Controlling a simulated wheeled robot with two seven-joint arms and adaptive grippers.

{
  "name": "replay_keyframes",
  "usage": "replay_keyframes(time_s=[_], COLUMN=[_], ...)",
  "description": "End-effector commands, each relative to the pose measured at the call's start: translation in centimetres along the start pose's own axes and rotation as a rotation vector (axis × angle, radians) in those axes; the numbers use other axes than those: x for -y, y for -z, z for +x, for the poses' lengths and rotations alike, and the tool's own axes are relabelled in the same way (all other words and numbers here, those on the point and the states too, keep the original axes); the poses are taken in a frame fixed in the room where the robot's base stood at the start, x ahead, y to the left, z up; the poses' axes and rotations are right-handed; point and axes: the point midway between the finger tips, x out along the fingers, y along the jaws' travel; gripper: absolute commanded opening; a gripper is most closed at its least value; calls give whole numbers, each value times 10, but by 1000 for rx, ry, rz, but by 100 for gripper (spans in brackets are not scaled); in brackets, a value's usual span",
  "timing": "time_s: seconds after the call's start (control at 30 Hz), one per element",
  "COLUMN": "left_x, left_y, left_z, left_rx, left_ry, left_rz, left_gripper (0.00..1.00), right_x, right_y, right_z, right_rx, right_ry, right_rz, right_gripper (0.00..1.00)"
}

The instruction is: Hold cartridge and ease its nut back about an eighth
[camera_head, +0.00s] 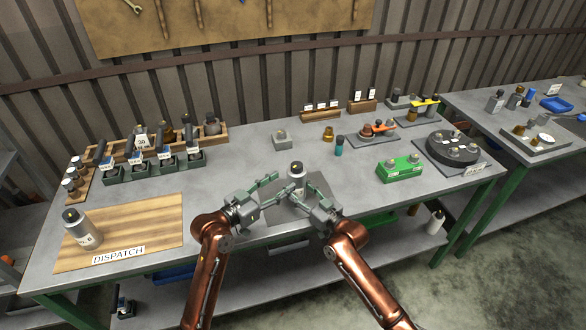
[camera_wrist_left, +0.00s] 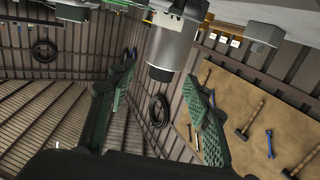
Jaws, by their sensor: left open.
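A grey cylindrical cartridge (camera_head: 297,171) stands upright on a grey plate at the front middle of the bench, with a dark top end. In the left wrist view the cartridge (camera_wrist_left: 172,42) appears inverted, its dark end (camera_wrist_left: 160,73) pointing down in the picture. My left gripper (camera_head: 284,182) is open beside the cartridge, coming from the left. Its two green-padded fingers (camera_wrist_left: 165,90) are apart, with the dark end showing between and beyond them. My right gripper (camera_head: 305,189) is close in front of the cartridge; its fingers overlap the left one's, so its opening is unclear.
A wooden dispatch board (camera_head: 150,222) with a large grey cartridge (camera_head: 80,230) lies at the left. Racks of parts (camera_head: 155,167) stand behind it. A green block (camera_head: 400,168) and a dark round fixture (camera_head: 453,148) are at the right. Bare bench lies between the racks and the cartridge.

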Motion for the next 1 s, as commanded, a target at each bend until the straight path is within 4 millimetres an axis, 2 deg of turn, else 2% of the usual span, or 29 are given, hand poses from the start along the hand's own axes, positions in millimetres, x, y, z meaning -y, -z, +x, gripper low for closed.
replay_keyframes(time_s=[0.03,0.27,0.43,0.57,0.8,1.0], left_x=[-6,-13,-12,-9,-1,5], left_y=[0,9,13,14,16,17], left_z=[-6,-29,-28,-10,38,68], left_rx=[-5,-31,-39,-39,-39,-38], left_ry=[29,148,175,174,173,174], left_rz=[-2,-11,-13,-15,-14,-13], left_gripper=[46,46,46,46,46,46], right_x=[-1,-1,-1,-1,-1,-1], right_y=[0,0,0,0,0,0], right_z=[0,0,0,0,0,0], right_rx=[1,1,1,1,0,0], right_ry=[-2,-2,-1,-1,-1,-1], right_rz=[-2,-2,-2,-2,-2,-2], right_gripper=[5,5,5,5,5,5])
